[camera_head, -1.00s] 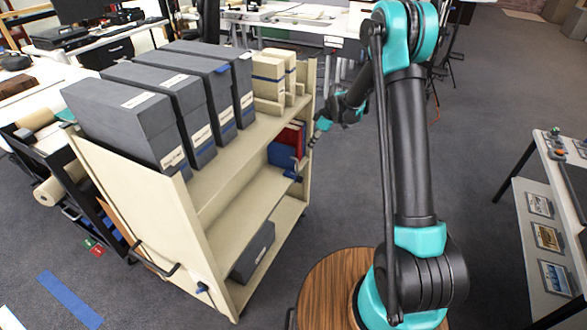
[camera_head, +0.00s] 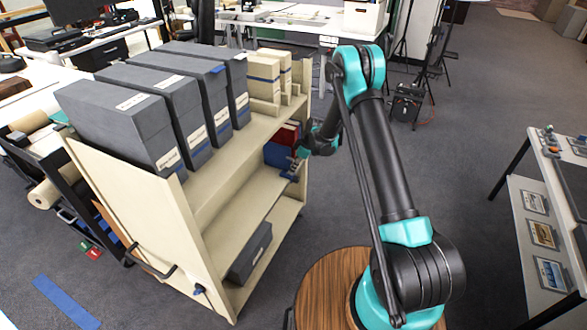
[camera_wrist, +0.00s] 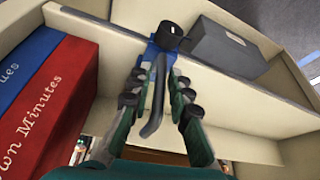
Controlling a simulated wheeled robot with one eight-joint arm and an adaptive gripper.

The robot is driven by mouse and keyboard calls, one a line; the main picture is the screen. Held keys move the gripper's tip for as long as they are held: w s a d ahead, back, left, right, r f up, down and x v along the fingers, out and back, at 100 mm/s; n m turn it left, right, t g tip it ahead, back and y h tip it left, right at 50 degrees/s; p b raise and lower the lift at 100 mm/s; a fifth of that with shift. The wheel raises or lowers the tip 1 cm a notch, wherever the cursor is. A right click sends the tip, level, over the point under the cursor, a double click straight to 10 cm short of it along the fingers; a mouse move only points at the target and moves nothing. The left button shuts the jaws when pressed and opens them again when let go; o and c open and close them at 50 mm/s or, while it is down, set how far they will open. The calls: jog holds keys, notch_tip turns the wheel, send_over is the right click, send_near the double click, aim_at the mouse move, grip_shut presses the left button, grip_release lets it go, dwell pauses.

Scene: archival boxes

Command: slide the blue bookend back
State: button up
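The blue bookend (camera_wrist: 151,52) is on the middle shelf of the cart, near the shelf edge. A grey curved bar (camera_wrist: 154,118) runs down from it toward my gripper, and a dark round knob (camera_wrist: 170,36) shows beside it. In the head view the bookend (camera_head: 290,173) is small, in front of the books. My gripper (camera_wrist: 158,82) has its fingers on either side of the bar, with a gap visible between them; contact is unclear. A blue book (camera_wrist: 28,62) and a red book (camera_wrist: 58,105) stand at the left in the wrist view.
The cream cart (camera_head: 110,195) carries several grey archive boxes (camera_head: 125,120) on top. Another dark grey box (camera_wrist: 232,45) lies on the lower shelf. Cart panels close in around my gripper.

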jog(key=shift+f, duration=0.2)
grip_shut()
dwell(0.3)
